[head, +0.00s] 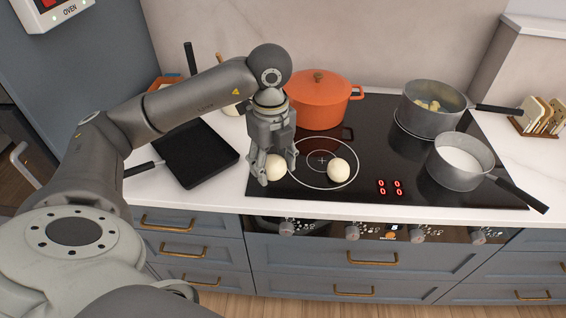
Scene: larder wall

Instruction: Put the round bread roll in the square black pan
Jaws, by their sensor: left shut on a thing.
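My left gripper (276,169) points down at the front left of the cooktop and is shut on a round, cream-coloured bread roll (277,168). I cannot tell whether this roll touches the cooktop. A second, similar round pale roll (339,171) lies on the cooktop just to the right, apart from the gripper. The square black pan (198,154) sits on the white counter to the left of the gripper, its handle pointing left; its visible inside is empty. My left arm passes over the counter behind the pan. My right gripper is not in view.
An orange lidded pot (318,101) stands behind the gripper on the black cooktop (372,157). A grey pot with pale pieces (432,112) and a saucepan with white contents (460,165) stand at the right. A wooden rack (538,118) is at the far right.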

